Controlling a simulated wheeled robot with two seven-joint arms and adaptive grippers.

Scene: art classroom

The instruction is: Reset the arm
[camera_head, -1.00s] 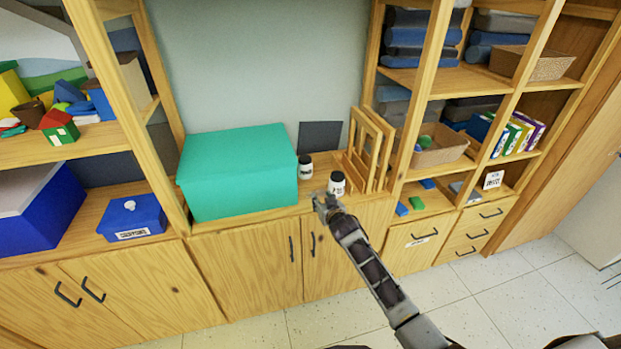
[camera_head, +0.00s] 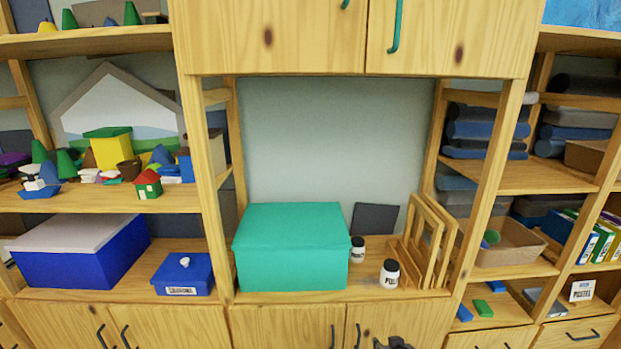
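My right gripper (camera_head: 393,343) shows only as a dark tip at the bottom edge, below the counter's front edge and in front of the cabinet doors. Its fingers are mostly cut off, so I cannot tell whether it is open or shut. The rest of the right arm is out of view. My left gripper is not in view. A white jar with a black lid (camera_head: 390,274) stands upright on the wooden counter, above and apart from the gripper tip. A second, similar jar (camera_head: 357,250) stands behind it to the left.
A large teal box (camera_head: 291,247) stands left of the jars. Wooden frames (camera_head: 428,240) stand to their right, and a dark panel (camera_head: 375,219) leans behind. Shelves hold a blue box (camera_head: 184,274), a basket (camera_head: 508,243) and small blocks. An upper cabinet (camera_head: 350,35) overhangs the counter.

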